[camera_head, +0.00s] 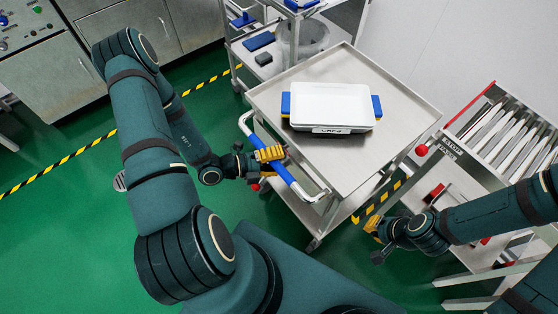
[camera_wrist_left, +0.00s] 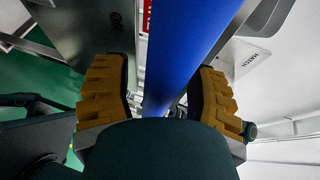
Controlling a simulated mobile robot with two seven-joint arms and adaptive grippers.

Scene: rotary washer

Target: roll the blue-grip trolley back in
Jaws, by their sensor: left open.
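The blue-grip trolley (camera_head: 262,92) is a steel cart in the middle of the head view. Its push handle has a blue grip (camera_head: 278,160) on the near left side. A white lidded box with blue ends (camera_head: 331,106) sits on its top tray. My left gripper (camera_head: 271,160) is at the blue grip. In the left wrist view the blue grip (camera_wrist_left: 182,45) runs between the two yellow finger pads of the open left gripper (camera_wrist_left: 162,100). My right gripper (camera_head: 374,231) is right of the trolley, over the floor; its finger opening is too small to judge.
A rack (camera_head: 500,140) with a red handle and several metal slats stands on the right. A shelf cart (camera_head: 270,62) with blue items is behind the trolley. Steel cabinets (camera_head: 55,70) stand at the back left. Yellow-black tape (camera_head: 85,146) crosses the green floor, which is clear at left.

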